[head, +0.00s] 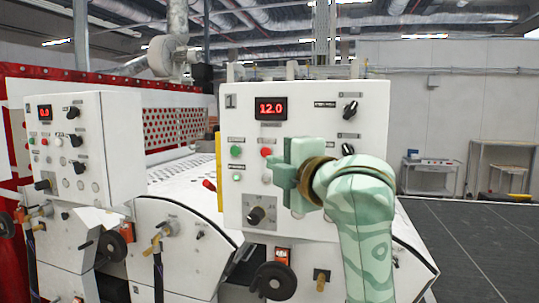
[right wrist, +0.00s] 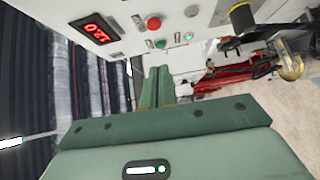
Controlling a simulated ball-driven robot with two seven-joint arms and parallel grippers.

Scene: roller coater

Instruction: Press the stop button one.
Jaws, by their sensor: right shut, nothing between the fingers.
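The control panel (head: 300,105) marked 1 has a red display reading 12.0. Its red stop button (head: 266,152) shows just left of my right gripper (head: 271,172) in the head view. In the right wrist view the red button (right wrist: 153,22) stands out from the panel, above the shut fingertips of my right gripper (right wrist: 158,68). The fingertips appear apart from the red button. A green button (right wrist: 160,43) lies between them and the red one in that picture. My right gripper is shut and empty. My left gripper is not in view.
A black knob (head: 255,215) sits low on the panel, and a black handwheel (head: 273,281) is below. A second panel (head: 85,150) reading 0.0 stands at the left. White machine rollers lie between the panels. Dark open floor (head: 470,240) is at the right.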

